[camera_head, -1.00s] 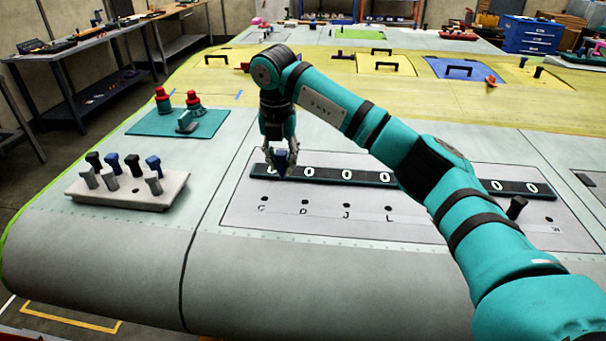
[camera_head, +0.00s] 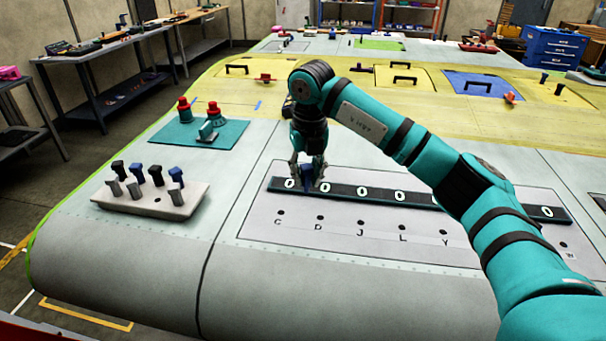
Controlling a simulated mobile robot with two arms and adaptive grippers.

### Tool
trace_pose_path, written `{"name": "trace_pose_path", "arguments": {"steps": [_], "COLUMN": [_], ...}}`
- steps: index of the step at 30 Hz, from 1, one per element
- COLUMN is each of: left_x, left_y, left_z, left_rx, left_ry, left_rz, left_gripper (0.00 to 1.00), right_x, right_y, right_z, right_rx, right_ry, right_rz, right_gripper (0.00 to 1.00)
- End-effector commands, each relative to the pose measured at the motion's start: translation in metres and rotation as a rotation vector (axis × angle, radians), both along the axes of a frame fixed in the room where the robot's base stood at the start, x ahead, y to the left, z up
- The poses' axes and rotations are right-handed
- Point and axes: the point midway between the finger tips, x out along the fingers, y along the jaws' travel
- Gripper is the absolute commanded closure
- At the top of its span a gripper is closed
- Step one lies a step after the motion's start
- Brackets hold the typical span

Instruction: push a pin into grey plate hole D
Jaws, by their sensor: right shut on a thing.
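The grey plate (camera_head: 290,240) lies on the wing's surface with a row of lettered holes. Hole D (camera_head: 320,217) shows as an empty dark dot above its letter. My right gripper (camera_head: 308,182) is shut on a blue pin (camera_head: 308,177) and points down. It is over the left part of the dark strip with zeros, behind hole D in the picture. The pin appears above the plate, not in hole D. Its exact height is hard to tell. My left gripper is out of view.
A pale pin block (camera_head: 185,207) with several black, blue and grey pins stands left of the plate. The dark number strip (camera_head: 345,189) runs behind the holes. A teal mat (camera_head: 228,135) carries red-topped items. My right arm hides part of the plate's right side.

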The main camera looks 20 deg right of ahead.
Motion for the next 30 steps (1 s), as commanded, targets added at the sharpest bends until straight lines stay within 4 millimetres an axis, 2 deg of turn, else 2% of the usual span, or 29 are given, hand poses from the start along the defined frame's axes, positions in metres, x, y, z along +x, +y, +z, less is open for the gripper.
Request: {"name": "trace_pose_path", "arguments": {"steps": [1,3,6,10,20,30], "left_x": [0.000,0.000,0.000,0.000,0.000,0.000], "left_y": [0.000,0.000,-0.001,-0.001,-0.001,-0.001], "left_z": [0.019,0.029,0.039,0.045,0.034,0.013], "left_rx": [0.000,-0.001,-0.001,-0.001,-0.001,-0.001], "left_ry": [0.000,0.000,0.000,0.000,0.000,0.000], "left_rz": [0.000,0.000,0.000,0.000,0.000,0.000], "left_gripper": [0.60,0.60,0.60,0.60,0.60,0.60], "right_x": [-0.008,-0.018,-0.031,-0.041,-0.043,-0.043], "right_y": [-0.006,-0.009,-0.013,-0.016,-0.016,-0.016], "right_z": [0.014,0.019,0.025,0.027,0.009,-0.027], "right_rx": [-0.001,0.000,-0.002,-0.003,-0.004,-0.004], "right_ry": [0.001,-0.002,-0.005,-0.010,-0.011,-0.011], "right_rz": [0.099,0.244,0.417,0.554,0.596,0.595], "right_gripper": [1.00,1.00,1.00,1.00,1.00,1.00]}}
